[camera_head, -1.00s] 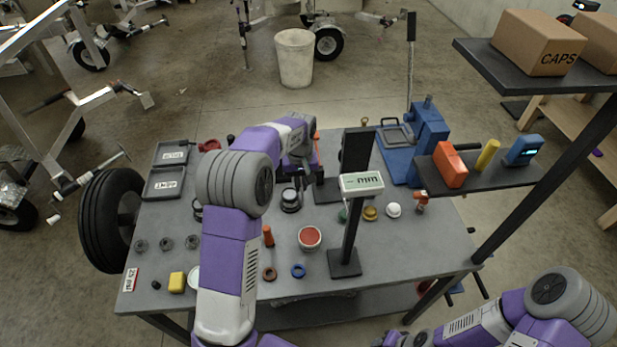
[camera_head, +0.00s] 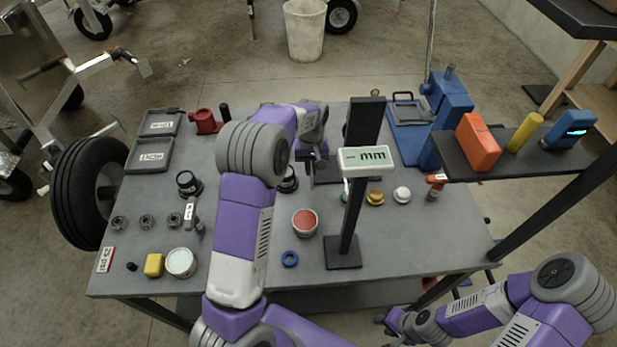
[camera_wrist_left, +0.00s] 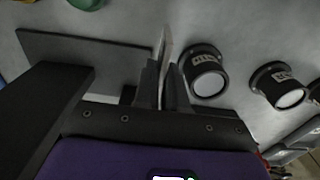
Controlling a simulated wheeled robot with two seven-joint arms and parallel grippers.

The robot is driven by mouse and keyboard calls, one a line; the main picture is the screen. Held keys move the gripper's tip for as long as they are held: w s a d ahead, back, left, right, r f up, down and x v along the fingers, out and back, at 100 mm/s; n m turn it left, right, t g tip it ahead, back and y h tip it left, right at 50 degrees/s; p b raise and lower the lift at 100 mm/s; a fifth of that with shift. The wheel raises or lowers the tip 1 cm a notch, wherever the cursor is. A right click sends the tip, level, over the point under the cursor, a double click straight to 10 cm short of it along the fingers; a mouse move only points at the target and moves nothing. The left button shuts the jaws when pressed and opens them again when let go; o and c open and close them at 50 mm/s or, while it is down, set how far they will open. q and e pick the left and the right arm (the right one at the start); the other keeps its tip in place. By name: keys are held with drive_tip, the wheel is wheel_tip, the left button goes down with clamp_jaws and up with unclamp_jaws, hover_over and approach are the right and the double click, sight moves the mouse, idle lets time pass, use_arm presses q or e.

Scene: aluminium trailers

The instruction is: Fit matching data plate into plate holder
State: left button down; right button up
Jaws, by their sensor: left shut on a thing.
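My left gripper (camera_head: 312,180) is over the back middle of the grey table, partly hidden by its own wrist. In the left wrist view its fingers (camera_wrist_left: 165,88) are shut on a thin, pale, flat piece (camera_wrist_left: 164,45), seen nearly edge-on. It looks like a data plate, but its marking cannot be read. Two dark round pieces with pale labels (camera_wrist_left: 203,72) (camera_wrist_left: 281,86) lie beside it. Two grey trays with labels (camera_head: 160,122) (camera_head: 149,156) lie at the back left. I cannot tell which thing is the plate holder. My right gripper (camera_head: 383,321) is low at the front right, its fingers unclear.
A black post carrying an "mm" display (camera_head: 366,159) rises from a base plate (camera_head: 343,253) close to my left arm. A blue machine (camera_head: 448,115) and a dark shelf (camera_head: 550,158) stand at the right.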

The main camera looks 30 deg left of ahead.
use_arm(q)
drive_tip(key=shift+f+b, duration=0.3)
drive_tip(key=shift+f, duration=2.25)
drive_tip(key=shift+f, duration=0.2)
drive_tip(key=c, duration=1.2)
unclamp_jaws()
drive_tip(key=shift+r, duration=0.15)
